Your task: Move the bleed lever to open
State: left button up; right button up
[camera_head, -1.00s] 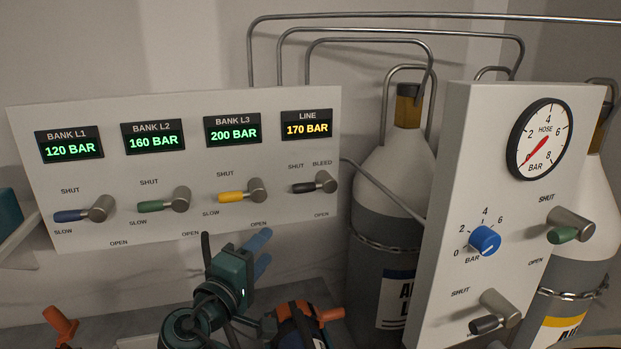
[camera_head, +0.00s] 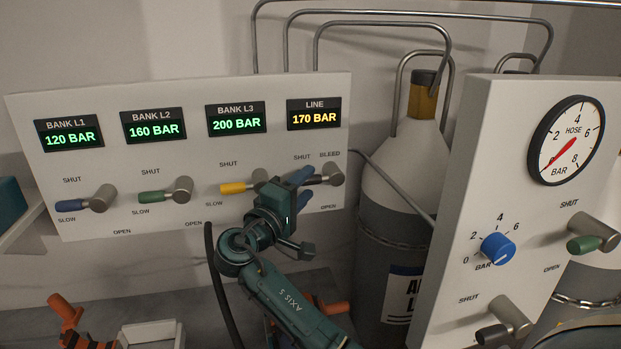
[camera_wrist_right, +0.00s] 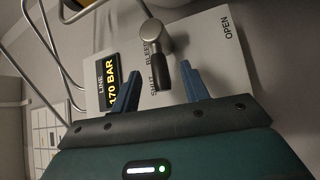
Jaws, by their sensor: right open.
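The bleed lever (camera_head: 334,174) is at the right end of the left panel, below the LINE display reading 170 BAR. It has a grey metal hub and a black grip that points left, partly hidden behind my fingers. My right gripper (camera_head: 304,197) is at the panel with its blue fingers open. In the right wrist view the black grip (camera_wrist_right: 160,76) lies in the gap between the open fingers (camera_wrist_right: 161,88), with space on both sides. The OPEN label (camera_wrist_right: 232,29) is to the right there. My left gripper is not in view.
The yellow-handled lever (camera_head: 240,186) is just left of my right gripper. Green (camera_head: 165,194) and blue (camera_head: 86,202) levers are farther left. A gas cylinder (camera_head: 395,220) and the right panel (camera_head: 450,230) stand to the right. Orange-handled items (camera_head: 65,312) lie below.

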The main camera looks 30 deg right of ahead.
aim_at(319, 175)
jog(key=shift+x, duration=1.35)
jog(key=shift+c, duration=0.3)
grip_shut()
